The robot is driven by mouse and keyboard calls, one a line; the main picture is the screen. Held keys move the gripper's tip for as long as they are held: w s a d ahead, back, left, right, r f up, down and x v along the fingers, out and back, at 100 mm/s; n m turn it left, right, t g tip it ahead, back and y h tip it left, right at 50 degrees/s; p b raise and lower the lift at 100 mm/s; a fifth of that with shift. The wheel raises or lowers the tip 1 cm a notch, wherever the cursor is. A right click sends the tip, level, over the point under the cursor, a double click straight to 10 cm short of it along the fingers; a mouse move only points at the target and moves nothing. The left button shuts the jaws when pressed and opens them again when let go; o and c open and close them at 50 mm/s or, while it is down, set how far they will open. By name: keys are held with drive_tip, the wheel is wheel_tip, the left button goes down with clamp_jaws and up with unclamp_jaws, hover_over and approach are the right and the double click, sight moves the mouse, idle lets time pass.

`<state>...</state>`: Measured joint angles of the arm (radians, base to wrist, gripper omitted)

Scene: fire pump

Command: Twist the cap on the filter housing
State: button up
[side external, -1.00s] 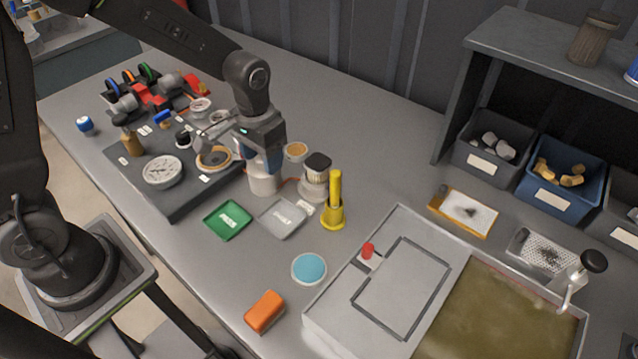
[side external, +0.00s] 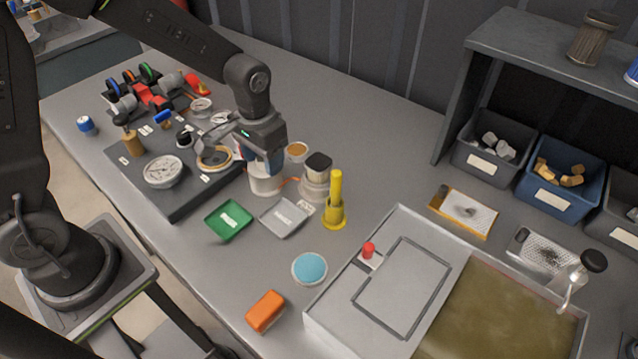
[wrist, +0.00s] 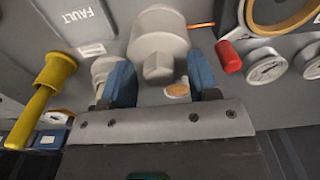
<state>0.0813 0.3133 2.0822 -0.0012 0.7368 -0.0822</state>
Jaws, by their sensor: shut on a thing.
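The filter housing (side external: 264,184) is a white upright cylinder on the bench, right of the dark panel. My gripper (side external: 267,168) points down onto its top in the side view. In the wrist view, the blue fingers of my gripper (wrist: 161,82) stand on both sides of the pale cap (wrist: 158,66) on the housing (wrist: 157,22). The gripper is shut on this cap. In the side view the fingers and gripper body hide the cap. The exact contact with the fingers is hard to see.
A white jar with a dark lid (side external: 317,171) and a yellow post (side external: 335,200) stand close to the right. A green tray (side external: 228,220) and a grey tray (side external: 285,218) lie in front. The dark panel (side external: 180,205) with gauges is at left.

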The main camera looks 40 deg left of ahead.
drive_tip(key=shift+s+f, duration=0.1)
drive_tip(key=shift+f, duration=0.15)
drive_tip(key=shift+c, duration=0.2)
drive_tip(key=shift+r, duration=0.2)
drive_tip(key=c, duration=0.6)
wheel_tip(320, 180, up, 17)
clamp_jaws()
drive_tip(key=w+d, duration=0.6)
drive_tip(key=d, duration=0.2)
drive_tip(key=shift+w+d+f, duration=0.1)
drive_tip(key=shift+f, duration=1.95)
drive_tip(key=shift+w+d+f, duration=0.1)
drive_tip(key=shift+d+f, duration=0.05)
drive_tip(key=shift+f, duration=1.95)
drive_tip(key=shift+w+d+f, duration=0.1)
drive_tip(key=shift+f, duration=1.95)
